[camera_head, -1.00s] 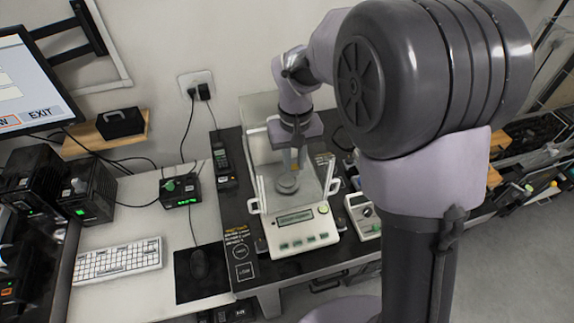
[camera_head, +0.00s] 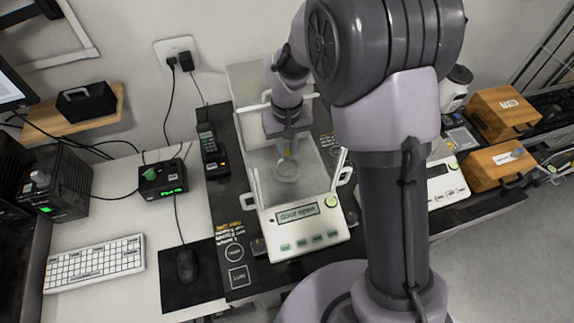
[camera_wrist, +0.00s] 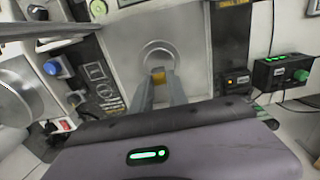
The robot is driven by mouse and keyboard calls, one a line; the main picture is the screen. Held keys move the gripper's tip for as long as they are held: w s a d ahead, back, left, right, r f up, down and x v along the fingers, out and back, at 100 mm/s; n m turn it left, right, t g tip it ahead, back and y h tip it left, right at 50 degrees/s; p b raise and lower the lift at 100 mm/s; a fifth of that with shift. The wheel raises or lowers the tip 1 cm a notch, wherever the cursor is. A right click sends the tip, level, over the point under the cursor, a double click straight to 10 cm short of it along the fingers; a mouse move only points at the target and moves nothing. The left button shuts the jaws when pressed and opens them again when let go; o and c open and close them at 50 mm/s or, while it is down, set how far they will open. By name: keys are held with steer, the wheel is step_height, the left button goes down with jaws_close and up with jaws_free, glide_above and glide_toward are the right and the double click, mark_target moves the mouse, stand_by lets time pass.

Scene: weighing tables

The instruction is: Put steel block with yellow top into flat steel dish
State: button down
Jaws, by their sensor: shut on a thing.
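My gripper (camera_head: 287,140) points down into the open weighing chamber of a balance. It is shut on a small block with a yellow top (camera_wrist: 159,77), which shows between the fingertips in the wrist view; its steel body is mostly hidden by the fingers. A round, flat steel dish (camera_head: 287,171) sits on the chamber floor just below the gripper. It also shows in the wrist view (camera_wrist: 158,46), just beyond the fingertips. I cannot tell whether the block touches the dish.
The balance (camera_head: 306,224) has clear walls around the gripper and reads "door open". A black handset (camera_head: 208,150) stands to its left. A second instrument (camera_head: 447,184) and wooden boxes (camera_head: 500,113) are to the right. A keyboard (camera_head: 95,263) and mouse (camera_head: 187,265) lie at left.

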mark_target(287, 159)
step_height(287, 159, down, 6)
steer(key=shift+r+b, duration=0.25)
steer(key=shift+b, duration=0.55)
steer(key=shift+r, duration=0.1)
steer(key=c, duration=1.3)
jaws_free()
